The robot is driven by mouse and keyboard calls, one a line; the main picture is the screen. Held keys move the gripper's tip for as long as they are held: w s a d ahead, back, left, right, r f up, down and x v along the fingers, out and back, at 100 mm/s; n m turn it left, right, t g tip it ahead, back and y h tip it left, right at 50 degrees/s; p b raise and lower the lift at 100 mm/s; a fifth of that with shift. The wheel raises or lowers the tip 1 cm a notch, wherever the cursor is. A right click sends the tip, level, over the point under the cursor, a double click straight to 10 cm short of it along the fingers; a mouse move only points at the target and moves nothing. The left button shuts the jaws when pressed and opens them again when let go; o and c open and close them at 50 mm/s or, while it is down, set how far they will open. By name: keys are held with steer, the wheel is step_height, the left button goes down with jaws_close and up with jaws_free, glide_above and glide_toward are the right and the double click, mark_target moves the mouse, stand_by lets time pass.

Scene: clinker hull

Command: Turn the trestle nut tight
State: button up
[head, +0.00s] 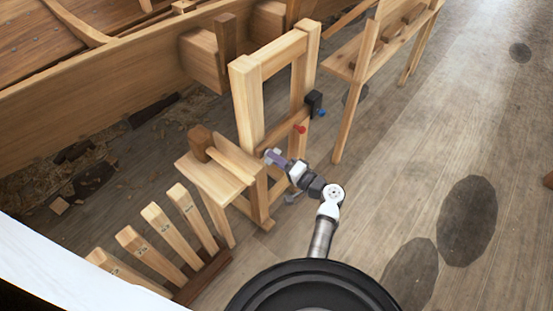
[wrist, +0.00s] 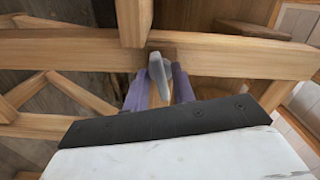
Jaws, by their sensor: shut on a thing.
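The trestle (head: 245,100) is a pale wooden frame with two uprights and cross rails, standing beside the hull. In the wrist view its long rail (wrist: 240,58) runs across the picture. A grey metal nut (wrist: 157,66) with a flat wing shape sits at the front of this rail, beside a wooden post. My gripper (wrist: 159,82) has its two purple fingers shut on the nut, one on each side. In the head view my gripper (head: 273,157) reaches the low part of the trestle from the front right; the nut is mostly hidden there by the fingers.
A black block (head: 314,103) with a blue knob and a red knob (head: 300,128) are on the trestle's right side. A small wooden stand (head: 205,180) and several upright slats (head: 143,248) are at left. A bench (head: 385,50) stands behind.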

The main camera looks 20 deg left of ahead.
steer(key=o, duration=0.7)
steer(key=shift+c, duration=0.2)
steer(key=b+v, duration=0.2)
steer(key=v, duration=1.1)
steer(key=shift+d, duration=0.4)
steer(key=shift+s, duration=0.1)
